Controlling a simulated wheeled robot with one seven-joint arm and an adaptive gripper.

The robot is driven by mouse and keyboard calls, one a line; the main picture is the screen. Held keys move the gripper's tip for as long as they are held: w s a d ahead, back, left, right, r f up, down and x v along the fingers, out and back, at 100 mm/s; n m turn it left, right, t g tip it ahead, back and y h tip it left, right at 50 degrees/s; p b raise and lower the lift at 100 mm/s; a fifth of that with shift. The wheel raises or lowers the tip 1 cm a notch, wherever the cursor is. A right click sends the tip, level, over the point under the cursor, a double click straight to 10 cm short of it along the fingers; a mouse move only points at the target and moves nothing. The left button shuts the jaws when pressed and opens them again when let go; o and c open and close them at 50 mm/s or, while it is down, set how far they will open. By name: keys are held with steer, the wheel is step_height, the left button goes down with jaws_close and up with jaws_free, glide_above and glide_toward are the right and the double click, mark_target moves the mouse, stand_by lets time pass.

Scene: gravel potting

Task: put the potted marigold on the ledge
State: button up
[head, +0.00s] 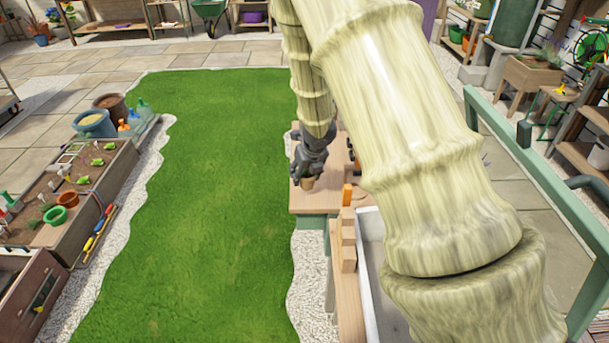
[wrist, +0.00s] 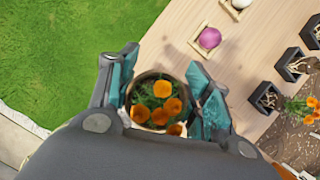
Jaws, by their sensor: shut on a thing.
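The potted marigold, with orange blooms and green leaves in a round brown pot, shows in the wrist view (wrist: 160,104) between the two teal finger pads. My gripper (wrist: 163,82) is shut around the pot. In the head view my gripper (head: 308,168) is at the near left part of a wooden bench top, and the pot (head: 307,183) shows just below the fingers. The pot looks upright. I cannot tell whether its base touches the wood. The wooden top (head: 312,203) has a green front; I cannot tell whether it is the ledge.
In the wrist view a pink ball (wrist: 209,38) sits in a small wooden frame, near several black square pots (wrist: 265,98). More orange flowers (wrist: 312,105) stand at the right. An orange object (head: 347,194) stands near the bench's edge. My arm hides much of the bench. Open lawn (head: 210,200) lies left.

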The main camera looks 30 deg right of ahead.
mark_target(305, 178)
steer(key=shift+w+d, duration=0.3)
steer(key=shift+w, duration=0.3)
steer(key=shift+f, duration=1.8)
steer(key=shift+f, duration=0.2)
steer(key=o, duration=1.1)
steer(key=shift+r, duration=0.1)
steer(key=shift+c, duration=0.2)
steer(key=shift+r, duration=0.1)
steer(key=p+v, duration=0.1)
steer(key=v, duration=1.1)
steer(key=shift+p, duration=0.35)
